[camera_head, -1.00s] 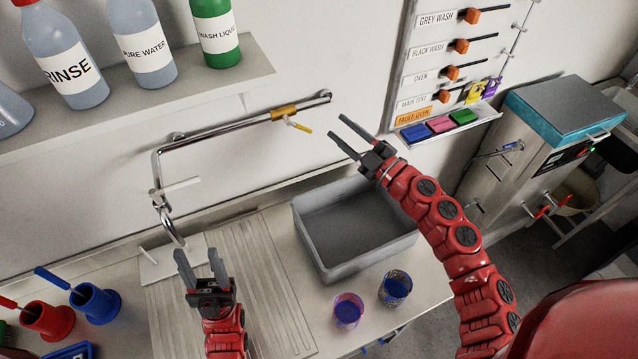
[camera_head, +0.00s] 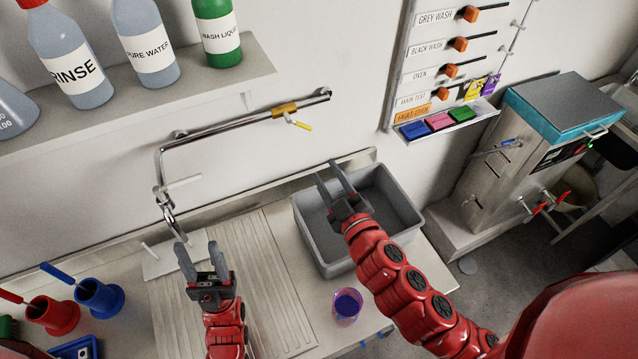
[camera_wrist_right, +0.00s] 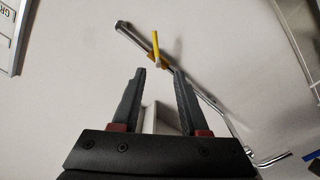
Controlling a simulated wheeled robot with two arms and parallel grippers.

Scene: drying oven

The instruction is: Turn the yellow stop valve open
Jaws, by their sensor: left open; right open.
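The yellow stop valve (camera_head: 285,109) sits on a chrome pipe (camera_head: 235,124) along the back wall. Its thin handle (camera_head: 300,125) is white with a yellow tip and points down to the right. In the right wrist view the valve's yellow handle (camera_wrist_right: 156,45) shows beyond the fingertips, apart from them. My right gripper (camera_head: 333,180) is open and empty, over the grey basin and below the valve; it also shows in the right wrist view (camera_wrist_right: 158,75). My left gripper (camera_head: 200,256) is open and empty above the ribbed drainboard.
A grey basin (camera_head: 400,200) stands under the valve. A shelf (camera_head: 190,95) with several bottles overhangs at upper left. A switch panel (camera_head: 455,60) hangs at upper right. A blue-filled cup (camera_head: 347,306) stands on the counter; red and blue pots (camera_head: 98,298) sit at lower left.

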